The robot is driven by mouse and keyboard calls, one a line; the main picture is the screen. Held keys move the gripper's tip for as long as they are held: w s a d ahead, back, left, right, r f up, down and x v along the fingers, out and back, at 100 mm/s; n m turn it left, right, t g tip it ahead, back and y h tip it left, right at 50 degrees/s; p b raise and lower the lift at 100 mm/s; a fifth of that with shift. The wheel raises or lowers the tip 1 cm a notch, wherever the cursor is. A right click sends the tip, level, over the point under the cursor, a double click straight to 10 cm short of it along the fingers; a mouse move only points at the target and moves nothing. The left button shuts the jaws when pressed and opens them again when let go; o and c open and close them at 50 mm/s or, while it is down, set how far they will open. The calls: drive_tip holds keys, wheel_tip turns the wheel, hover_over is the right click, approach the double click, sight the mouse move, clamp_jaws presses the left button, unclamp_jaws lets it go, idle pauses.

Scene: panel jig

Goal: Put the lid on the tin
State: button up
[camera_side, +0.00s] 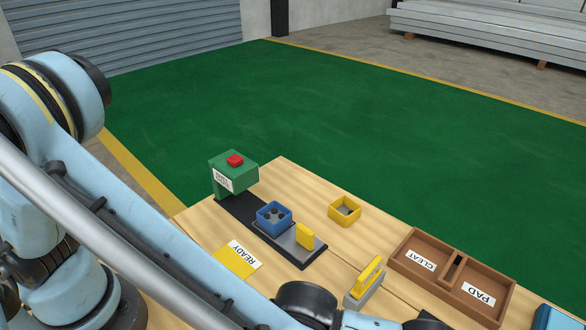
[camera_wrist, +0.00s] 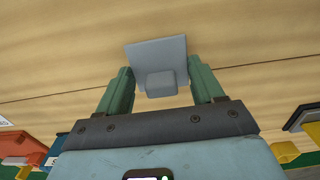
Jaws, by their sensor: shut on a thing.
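My gripper (camera_wrist: 160,72) shows in the wrist view with its two green fingers either side of a grey square lid (camera_wrist: 153,50) with a raised block on its face. It is shut on this lid, held over bare wood. In the side view my gripper and the lid are out of sight. A blue open-topped box (camera_side: 274,224), which looks like the tin, stands upright on a dark jig plate with several dark round shapes inside. No lid is on it. A small yellow open frame (camera_side: 345,209) stands behind it to the right, apart from it.
A green block with a red button (camera_side: 234,175) stands at the jig plate's (camera_side: 238,209) far end, a yellow block (camera_side: 305,236) at its near end. A yellow-handled grey piece (camera_side: 366,284), a brown CLEAT and PAD tray (camera_side: 451,273) and a READY card (camera_side: 237,259) lie around.

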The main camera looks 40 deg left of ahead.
drive_tip(key=shift+f, duration=0.25)
drive_tip(key=o, duration=1.1)
drive_tip(key=shift+r, duration=0.15)
wheel_tip(320, 180, up, 12)
drive_tip(key=w+a+r+t, duration=0.1)
drive_tip(key=w+a, duration=0.2)
drive_tip(key=a, duration=0.7)
drive_tip(key=w+a+r+t+h, duration=0.1)
drive_tip(key=w+a, duration=0.3)
drive_tip(key=a, duration=0.6)
drive_tip(key=w+a+t, duration=0.3)
drive_tip(key=w+a, duration=0.1)
drive_tip(key=a, duration=0.6)
drive_tip(key=shift+w+a+r, duration=0.2)
drive_tip(key=shift+a+r, duration=0.15)
drive_tip(key=shift+r, duration=0.05)
drive_tip(key=shift+o, duration=0.6)
drive_tip(key=s+a+f+t+y, duration=0.1)
drive_tip(key=s+a+f+t, duration=0.1)
drive_tip(key=a, duration=0.7)
